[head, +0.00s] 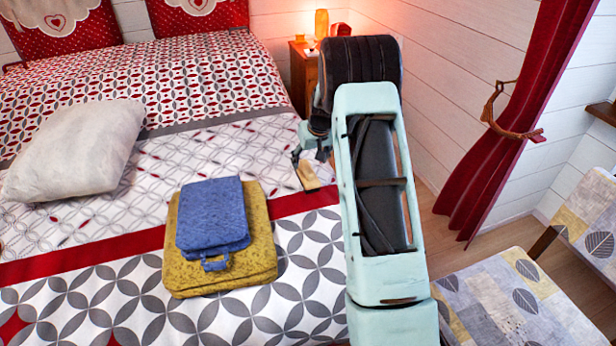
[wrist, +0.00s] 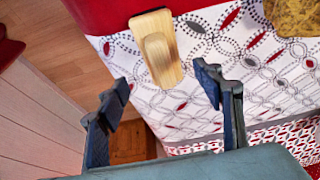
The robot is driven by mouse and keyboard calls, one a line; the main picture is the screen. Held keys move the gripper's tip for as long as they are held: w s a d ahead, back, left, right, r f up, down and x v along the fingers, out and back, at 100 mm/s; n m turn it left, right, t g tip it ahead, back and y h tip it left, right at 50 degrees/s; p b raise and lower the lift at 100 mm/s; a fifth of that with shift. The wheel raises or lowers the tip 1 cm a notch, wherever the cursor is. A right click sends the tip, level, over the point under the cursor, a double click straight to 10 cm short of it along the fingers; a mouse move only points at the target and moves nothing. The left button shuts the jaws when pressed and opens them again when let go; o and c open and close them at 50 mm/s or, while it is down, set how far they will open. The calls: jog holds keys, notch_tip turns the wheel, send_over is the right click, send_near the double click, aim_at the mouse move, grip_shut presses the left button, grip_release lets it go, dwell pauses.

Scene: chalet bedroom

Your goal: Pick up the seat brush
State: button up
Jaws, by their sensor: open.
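The seat brush (head: 307,175) is a light wooden piece lying on the bed near its right edge, on the patterned cover beside the red stripe. In the wrist view the brush (wrist: 158,48) shows as a wooden block with a raised handle, close to the bed's edge. My gripper (head: 310,150) is just behind the brush in the head view, partly hidden by my arm. In the wrist view my gripper (wrist: 165,100) is open and empty. Its two fingers are spread, and the brush lies beyond the fingertips, apart from them.
A blue folded cloth (head: 211,216) lies on a mustard folded cloth (head: 262,245) left of the brush. A white pillow (head: 78,150) lies on the bed (head: 90,270). A nightstand (head: 301,75) with a lit lamp stands behind. A patterned seat (head: 515,310) is at lower right.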

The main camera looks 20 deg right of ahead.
aim_at(308, 168)
jog(key=b+x, duration=0.1)
jog(key=x, duration=0.5)
jog(key=shift+a+f, duration=0.2)
jog(key=shift+f, duration=0.05)
jog(key=c, duration=1.3)
